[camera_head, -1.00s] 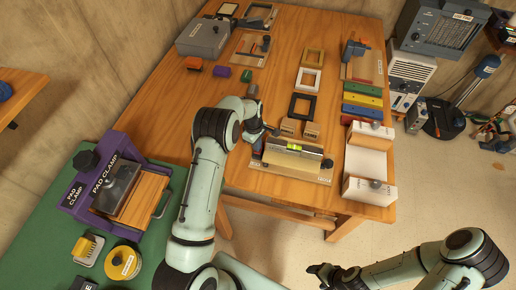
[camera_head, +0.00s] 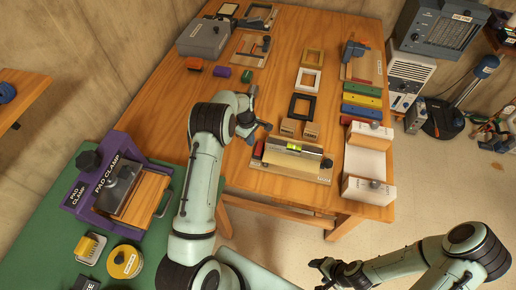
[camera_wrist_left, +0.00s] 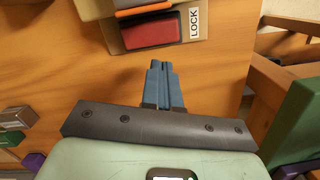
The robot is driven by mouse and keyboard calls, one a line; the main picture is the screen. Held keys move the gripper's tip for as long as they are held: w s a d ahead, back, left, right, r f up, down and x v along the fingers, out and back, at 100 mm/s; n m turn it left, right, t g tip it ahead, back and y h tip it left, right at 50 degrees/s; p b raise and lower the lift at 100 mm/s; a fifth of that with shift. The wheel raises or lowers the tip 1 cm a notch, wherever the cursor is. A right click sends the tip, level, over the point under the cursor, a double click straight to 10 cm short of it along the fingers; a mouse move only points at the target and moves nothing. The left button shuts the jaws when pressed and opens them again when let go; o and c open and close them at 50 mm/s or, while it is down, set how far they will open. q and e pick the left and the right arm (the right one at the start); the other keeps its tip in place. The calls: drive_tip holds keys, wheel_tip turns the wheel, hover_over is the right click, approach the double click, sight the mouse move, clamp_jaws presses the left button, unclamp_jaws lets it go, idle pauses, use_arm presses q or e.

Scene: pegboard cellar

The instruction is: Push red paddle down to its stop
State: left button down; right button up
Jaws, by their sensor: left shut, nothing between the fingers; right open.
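The red paddle (camera_wrist_left: 152,31) is a red block in the left wrist view, beside a white LOCK label (camera_wrist_left: 194,23) on a tan wooden base. In the head view the red paddle (camera_head: 258,148) shows small at the left end of the board with the spirit level (camera_head: 294,147). My left gripper (camera_head: 266,127) is shut and empty, just behind and above the paddle. In the left wrist view its blue fingertips (camera_wrist_left: 158,65) are together, below the paddle with a visible gap. My right gripper (camera_head: 320,268) is open and empty, low in the head view, away from the table.
Two small wooden blocks (camera_head: 300,128) and a black frame (camera_head: 301,107) lie close behind the level board. A white-and-wood fixture (camera_head: 366,163) stands to its right. The purple pad clamp (camera_head: 101,174) is on the green bench (camera_head: 50,235). Bare tabletop lies left of my left arm.

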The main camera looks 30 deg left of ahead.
use_arm(q)
wheel_tip(320, 180, up, 12)
drive_tip(key=a, duration=0.1)
drive_tip(key=shift+w, duration=0.4)
idle(0.4)
